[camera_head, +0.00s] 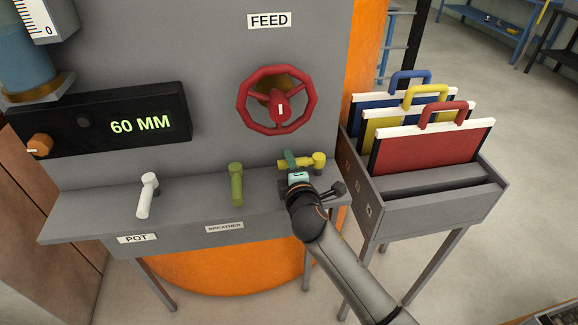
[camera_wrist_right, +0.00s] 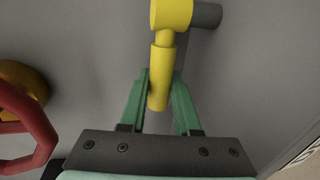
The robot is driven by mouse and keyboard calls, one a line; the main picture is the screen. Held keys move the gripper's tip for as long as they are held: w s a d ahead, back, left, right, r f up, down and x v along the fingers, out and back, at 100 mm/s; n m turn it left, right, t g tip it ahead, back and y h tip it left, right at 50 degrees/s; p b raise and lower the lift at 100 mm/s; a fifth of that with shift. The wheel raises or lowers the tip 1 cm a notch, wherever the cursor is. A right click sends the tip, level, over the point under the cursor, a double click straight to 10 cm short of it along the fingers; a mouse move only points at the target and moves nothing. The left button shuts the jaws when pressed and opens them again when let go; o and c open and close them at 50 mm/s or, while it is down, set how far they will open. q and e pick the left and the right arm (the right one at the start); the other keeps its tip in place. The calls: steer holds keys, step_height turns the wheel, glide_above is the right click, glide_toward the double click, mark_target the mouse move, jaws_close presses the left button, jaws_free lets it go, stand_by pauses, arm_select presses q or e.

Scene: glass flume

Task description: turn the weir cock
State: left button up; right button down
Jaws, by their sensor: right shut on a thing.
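A yellow cock (camera_head: 319,158) stands at the right end of the grey shelf, with its lever lying sideways to the left. Any label below it is hidden by my right arm, so I cannot read whether it is the weir cock. My right gripper (camera_head: 291,160) has its green fingers on either side of this lever and is shut on it. In the right wrist view the yellow lever (camera_wrist_right: 158,92) runs between the two fingertips (camera_wrist_right: 160,90), with the round yellow body beyond. My left gripper is out of view.
A white cock (camera_head: 147,195) above the POT label and a green cock (camera_head: 236,184) above the BREATHER label stand to the left. A red FEED handwheel (camera_head: 277,101) is above. A display (camera_head: 135,125) reads 60 MM. A rack (camera_head: 440,210) of coloured handled panels stands right.

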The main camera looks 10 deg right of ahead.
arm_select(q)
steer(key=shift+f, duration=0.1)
arm_select(e)
steer(key=shift+d, duration=0.1)
stand_by(0.4)
steer(key=c, duration=0.6)
jaws_free()
